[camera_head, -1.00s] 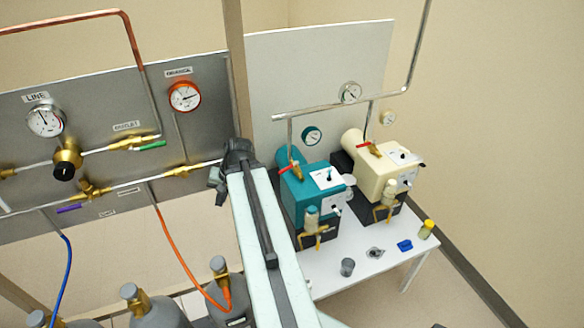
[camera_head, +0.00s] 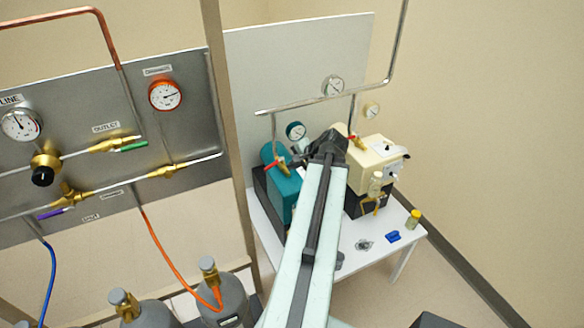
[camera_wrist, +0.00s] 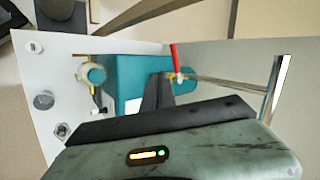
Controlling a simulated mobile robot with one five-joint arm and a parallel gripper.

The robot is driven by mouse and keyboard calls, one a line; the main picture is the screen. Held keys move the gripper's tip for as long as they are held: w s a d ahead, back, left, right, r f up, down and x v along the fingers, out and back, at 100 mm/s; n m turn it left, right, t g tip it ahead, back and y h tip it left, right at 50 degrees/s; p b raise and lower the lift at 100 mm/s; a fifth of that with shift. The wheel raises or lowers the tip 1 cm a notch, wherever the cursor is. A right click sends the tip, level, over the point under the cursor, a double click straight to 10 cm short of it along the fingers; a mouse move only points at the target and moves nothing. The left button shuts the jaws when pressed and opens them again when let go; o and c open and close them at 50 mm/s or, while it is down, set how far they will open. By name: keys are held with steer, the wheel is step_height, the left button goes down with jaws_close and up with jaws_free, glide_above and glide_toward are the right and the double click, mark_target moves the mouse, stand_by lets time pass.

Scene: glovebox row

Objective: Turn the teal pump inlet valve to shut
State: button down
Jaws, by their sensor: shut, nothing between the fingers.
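The teal pump (camera_head: 281,195) stands on a white table, partly hidden behind my arm. Its inlet valve has a red lever (camera_head: 276,167) on a brass body at the pump's top, below a metal pipe. In the wrist view the teal pump (camera_wrist: 128,82) lies ahead, with the red lever (camera_wrist: 174,57) upright in the picture at its right end. My gripper (camera_wrist: 157,76) is shut and empty, its dark fingertips just left of and below the lever. I cannot tell whether they touch it. In the head view my wrist is above and right of the teal pump.
A cream pump (camera_head: 378,160) with its own red lever stands right of the teal one, close to my wrist. A blue item (camera_head: 393,237) and a yellow-capped jar (camera_head: 413,220) are on the table (camera_head: 262,222). An upright post (camera_head: 226,110) and gas cylinders (camera_head: 222,300) stand left.

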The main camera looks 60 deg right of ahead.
mark_target(274, 164)
steer(key=b+x, duration=0.4)
steer(key=x, duration=0.2)
steer(key=shift+d+f, duration=0.1)
steer(key=shift+f, duration=0.35)
steer(key=w, duration=0.1)
steer(key=w+d, duration=0.1)
steer(key=w, duration=0.1)
steer(key=shift+w+f, duration=0.15)
steer(key=shift+w, duration=0.45)
